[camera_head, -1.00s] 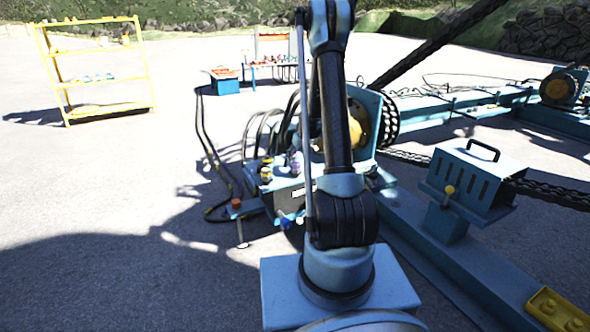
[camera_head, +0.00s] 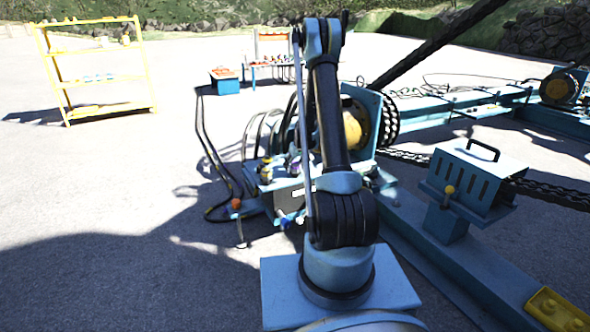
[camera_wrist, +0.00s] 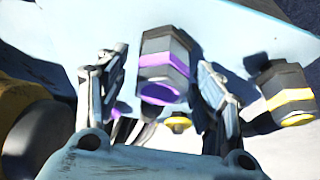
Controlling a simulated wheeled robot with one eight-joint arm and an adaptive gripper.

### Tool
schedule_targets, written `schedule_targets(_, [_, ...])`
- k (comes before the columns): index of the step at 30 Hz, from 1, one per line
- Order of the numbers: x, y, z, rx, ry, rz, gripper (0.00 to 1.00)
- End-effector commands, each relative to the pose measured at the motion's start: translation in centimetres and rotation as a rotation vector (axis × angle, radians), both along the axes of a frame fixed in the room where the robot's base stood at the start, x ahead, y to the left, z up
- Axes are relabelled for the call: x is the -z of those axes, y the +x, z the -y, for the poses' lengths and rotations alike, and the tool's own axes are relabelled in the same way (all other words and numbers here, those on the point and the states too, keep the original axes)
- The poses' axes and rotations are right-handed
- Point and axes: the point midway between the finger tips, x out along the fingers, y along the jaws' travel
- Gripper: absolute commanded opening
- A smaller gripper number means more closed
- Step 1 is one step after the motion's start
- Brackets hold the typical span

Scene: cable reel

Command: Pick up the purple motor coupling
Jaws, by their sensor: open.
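The purple motor coupling (camera_wrist: 165,66) shows in the wrist view as a grey hexagonal body with a purple band and a purple end ring. My gripper (camera_wrist: 160,92) is open, with one finger to the left of the coupling and one to the right. The coupling appears between the fingers; I cannot tell whether either finger touches it. In the head view my arm partly covers the blue motor unit (camera_head: 290,190), and a small purple part (camera_head: 294,163) shows beside the arm. My gripper is hidden there.
A similar yellow-banded coupling (camera_wrist: 287,93) stands close to the right finger. A small yellow fitting (camera_wrist: 178,122) is below the purple coupling. Hoses (camera_head: 205,150) run left of the unit. A yellow shelf (camera_head: 100,80) stands far off on open ground.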

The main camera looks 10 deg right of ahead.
Motion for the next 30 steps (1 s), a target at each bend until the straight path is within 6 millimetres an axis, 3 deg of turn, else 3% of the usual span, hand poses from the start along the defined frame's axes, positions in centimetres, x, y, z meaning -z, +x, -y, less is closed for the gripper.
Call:
schedule_targets(4, [0.0,0.0,0.0,0.000,0.000,0.000,0.59])
schedule_targets(11, [0.0,0.0,0.0,0.000,0.000,0.000,0.09])
schedule_targets(22, [-0.5,0.0,0.0,0.000,0.000,0.000,0.09])
schedule_targets(30, [-4.0,0.0,0.0,0.000,0.000,0.000,0.09])
